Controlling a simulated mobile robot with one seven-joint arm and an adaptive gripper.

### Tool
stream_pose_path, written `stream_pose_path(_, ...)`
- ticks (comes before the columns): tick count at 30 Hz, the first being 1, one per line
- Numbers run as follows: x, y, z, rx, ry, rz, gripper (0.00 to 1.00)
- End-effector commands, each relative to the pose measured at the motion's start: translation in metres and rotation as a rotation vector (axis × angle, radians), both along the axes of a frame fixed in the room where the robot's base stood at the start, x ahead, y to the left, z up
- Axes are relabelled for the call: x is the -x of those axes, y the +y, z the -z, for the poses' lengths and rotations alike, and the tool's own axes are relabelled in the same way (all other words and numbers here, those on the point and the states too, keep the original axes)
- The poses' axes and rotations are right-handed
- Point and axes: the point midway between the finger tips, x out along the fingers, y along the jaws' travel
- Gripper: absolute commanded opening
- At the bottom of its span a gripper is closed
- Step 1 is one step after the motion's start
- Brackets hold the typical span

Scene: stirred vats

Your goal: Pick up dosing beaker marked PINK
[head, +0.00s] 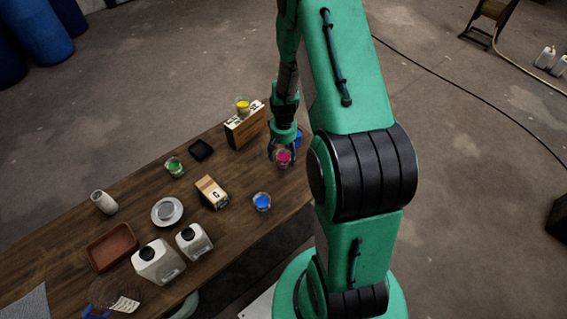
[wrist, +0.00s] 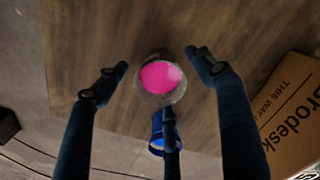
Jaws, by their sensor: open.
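The dosing beaker with pink contents (head: 283,158) stands on the wooden table near its far right edge. In the wrist view the clear beaker (wrist: 160,78) is seen from above, with bright pink inside; I cannot read a marking on it. My gripper (head: 284,148) is directly above and around it. In the wrist view my gripper (wrist: 158,62) is open, with one finger to the left of the beaker, one to the right and a third below it. Gaps show beside the left and right fingers; whether the third touches the beaker is unclear.
A blue container (wrist: 156,132) stands close behind the pink beaker, partly hidden by a finger. A cardboard box (head: 245,124) bears a yellow beaker (head: 242,104). Another blue beaker (head: 262,201) and a green one (head: 174,166) stand on the table (head: 232,232), with white jugs (head: 158,262) further left.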

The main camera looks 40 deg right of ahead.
Motion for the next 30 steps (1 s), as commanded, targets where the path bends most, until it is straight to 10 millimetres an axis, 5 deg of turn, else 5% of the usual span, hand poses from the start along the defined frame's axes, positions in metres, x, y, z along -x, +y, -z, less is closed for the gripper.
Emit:
stream_pose_path(18,-0.0002,0.0000,0.0031,0.000,-0.001,0.000,0.69)
stream_pose_path(26,-0.0002,0.0000,0.0031,0.000,-0.001,0.000,0.17)
stream_pose_path(30,-0.0004,-0.0001,0.0030,0.000,-0.001,0.000,0.15)
